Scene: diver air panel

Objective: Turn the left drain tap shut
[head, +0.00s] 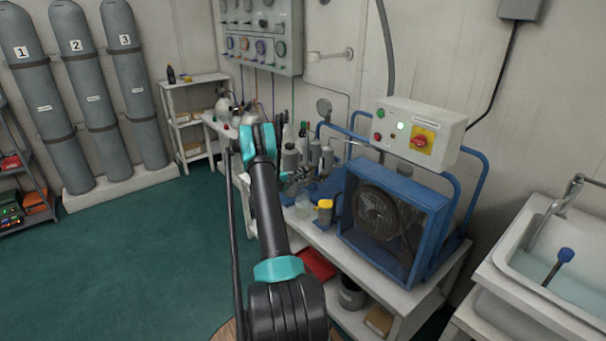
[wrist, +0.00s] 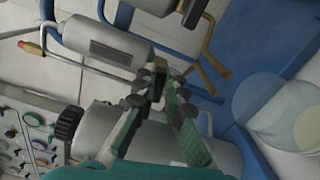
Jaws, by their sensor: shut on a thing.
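Grey filter canisters (head: 315,152) stand at the left end of the blue compressor frame in the head view. In the wrist view one canister (wrist: 105,42) lies beyond my fingers and a larger one (wrist: 205,150) is close behind them. My gripper (wrist: 165,82) has its green-padded fingers nearly together between these canisters, by the bent brass drain pipes (wrist: 208,78). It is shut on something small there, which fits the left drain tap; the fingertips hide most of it. In the head view my gripper (head: 292,176) is at the foot of the canisters, largely hidden by my arm.
The blue compressor (head: 395,215) and its switch box (head: 420,130) stand right of my gripper on a white bench (head: 350,268). Bottles crowd the bench's far end. A sink (head: 560,250) is far right. Open green floor lies left.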

